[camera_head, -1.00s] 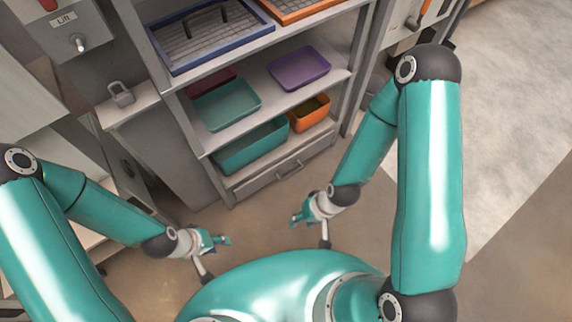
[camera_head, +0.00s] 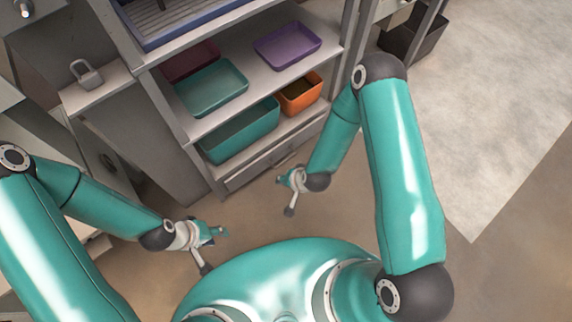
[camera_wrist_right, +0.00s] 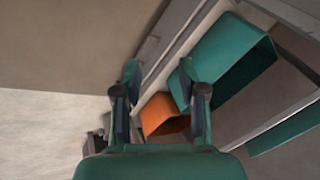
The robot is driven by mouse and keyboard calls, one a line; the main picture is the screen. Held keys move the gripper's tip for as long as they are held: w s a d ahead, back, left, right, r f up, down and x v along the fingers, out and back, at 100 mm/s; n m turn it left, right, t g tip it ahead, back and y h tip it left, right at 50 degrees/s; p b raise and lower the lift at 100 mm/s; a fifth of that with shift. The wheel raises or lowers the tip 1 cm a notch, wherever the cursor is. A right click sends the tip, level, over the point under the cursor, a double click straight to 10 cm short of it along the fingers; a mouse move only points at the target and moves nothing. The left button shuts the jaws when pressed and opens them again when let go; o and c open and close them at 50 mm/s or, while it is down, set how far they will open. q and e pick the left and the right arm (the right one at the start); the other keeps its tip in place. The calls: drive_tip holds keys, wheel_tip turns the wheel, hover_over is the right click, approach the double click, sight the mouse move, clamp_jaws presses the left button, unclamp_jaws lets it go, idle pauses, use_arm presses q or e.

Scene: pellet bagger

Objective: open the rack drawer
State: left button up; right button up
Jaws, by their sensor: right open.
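The rack drawer (camera_head: 248,172) is a grey front at the bottom of the shelf rack, below the teal bin, and looks shut. Its handle is small and partly hard to make out beside my right arm. My right gripper (camera_head: 281,179) is in front of the drawer's right part, apart from it. In the right wrist view my right gripper (camera_wrist_right: 160,76) is open and empty, with the rack's bottom edge beyond its fingers. My left gripper (camera_head: 218,235) hangs low to the left, away from the drawer; its finger gap is too small to judge.
The rack shelves hold a large teal bin (camera_head: 240,133), an orange bin (camera_head: 299,95), a teal tray (camera_head: 212,90) and a purple tray (camera_head: 288,46). A padlock-shaped object (camera_head: 87,75) stands on the left cabinet. Floor in front of the rack is clear.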

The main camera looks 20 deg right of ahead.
drive_tip(key=w+f+m+t+h+b, duration=0.1)
drive_tip(key=w+f+m+t+b, duration=0.2)
drive_tip(key=f, duration=0.4)
drive_tip(key=w+f+m+h+b, duration=0.1)
drive_tip(key=w+f+b, duration=0.3)
drive_tip(key=f, duration=0.4)
drive_tip(key=m+t+h+b, duration=0.75)
drive_tip(key=m+b, duration=0.35)
drive_tip(key=b, duration=0.7)
approach(287, 158)
drive_tip(key=w+f, duration=0.1)
drive_tip(key=w, duration=0.1)
drive_tip(key=shift+d+b+x, duration=0.15)
drive_tip(key=shift+b+x, duration=0.75)
drive_tip(key=shift+x, duration=1.1)
drive_tip(key=shift+d+b+x, duration=0.1)
drive_tip(key=shift+b+x, duration=0.75)
drive_tip(key=shift+x, duration=1.2)
use_arm(q)
wheel_tip(287, 158, down, 32)
drive_tip(key=shift+r, duration=0.25)
use_arm(e)
drive_tip(key=shift+s, duration=0.15)
